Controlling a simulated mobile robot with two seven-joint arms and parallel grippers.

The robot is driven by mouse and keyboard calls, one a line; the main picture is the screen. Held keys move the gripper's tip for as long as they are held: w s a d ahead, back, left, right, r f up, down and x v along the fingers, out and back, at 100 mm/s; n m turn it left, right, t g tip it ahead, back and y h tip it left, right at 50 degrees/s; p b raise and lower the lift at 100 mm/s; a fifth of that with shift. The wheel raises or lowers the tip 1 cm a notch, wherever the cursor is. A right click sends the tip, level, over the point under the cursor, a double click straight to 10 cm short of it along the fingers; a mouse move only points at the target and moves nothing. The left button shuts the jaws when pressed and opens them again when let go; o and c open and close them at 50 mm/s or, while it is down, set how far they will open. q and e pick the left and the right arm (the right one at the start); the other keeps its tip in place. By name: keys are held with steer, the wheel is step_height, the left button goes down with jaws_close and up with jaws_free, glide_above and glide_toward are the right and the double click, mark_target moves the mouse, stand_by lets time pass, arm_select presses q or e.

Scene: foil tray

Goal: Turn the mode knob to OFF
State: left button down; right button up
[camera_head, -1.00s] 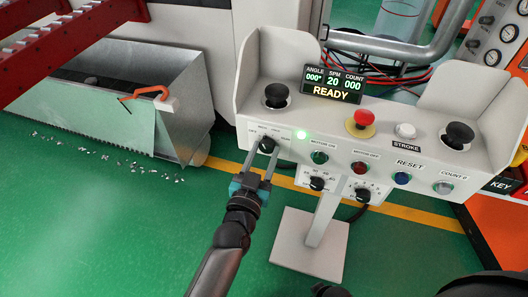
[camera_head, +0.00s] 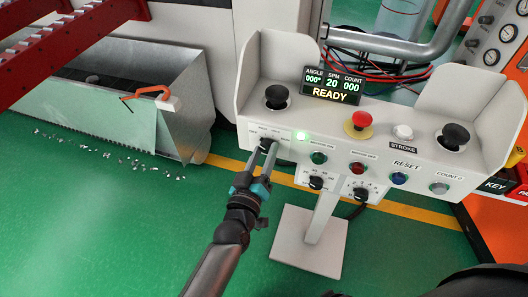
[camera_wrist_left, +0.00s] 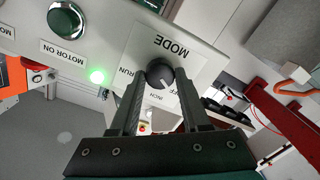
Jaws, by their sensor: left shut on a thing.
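The mode knob (camera_wrist_left: 159,71) is a round black knob with a white pointer line on a white plate marked MODE. In the left wrist view the labels RUN, INCH and a partly hidden OFF surround it. The pointer line slants to the lower right, toward the OFF lettering. My left gripper (camera_wrist_left: 160,82) is shut on the knob, one dark finger on each side. In the head view the left gripper (camera_head: 262,153) reaches up to the knob (camera_head: 269,145) at the console's left end, and the fingers partly hide it. My right gripper is not in view.
The console (camera_head: 335,128) carries a green motor-on button (camera_head: 319,158), a red mushroom button (camera_head: 359,121), black palm buttons and two lower selector knobs. A lit READY display (camera_head: 333,86) stands on top.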

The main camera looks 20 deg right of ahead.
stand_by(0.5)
arm_select(q)
steer(key=shift+c, duration=1.8)
jaws_free()
steer(key=shift+s, duration=0.1)
steer(key=shift+s+a, duration=0.2)
steer(key=shift+s, duration=0.05)
steer(key=shift+p+v, duration=0.55)
steer(key=shift+v, duration=0.45)
steer(key=p+v, duration=0.2)
steer(key=v, duration=1)
steer(key=shift+s+p, duration=0.2)
steer(key=shift+p, duration=0.15)
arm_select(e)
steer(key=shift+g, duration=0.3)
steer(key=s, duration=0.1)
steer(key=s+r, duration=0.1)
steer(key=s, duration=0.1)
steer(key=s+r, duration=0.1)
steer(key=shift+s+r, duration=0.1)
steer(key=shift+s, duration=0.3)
arm_select(q)
steer(key=shift+a, duration=0.15)
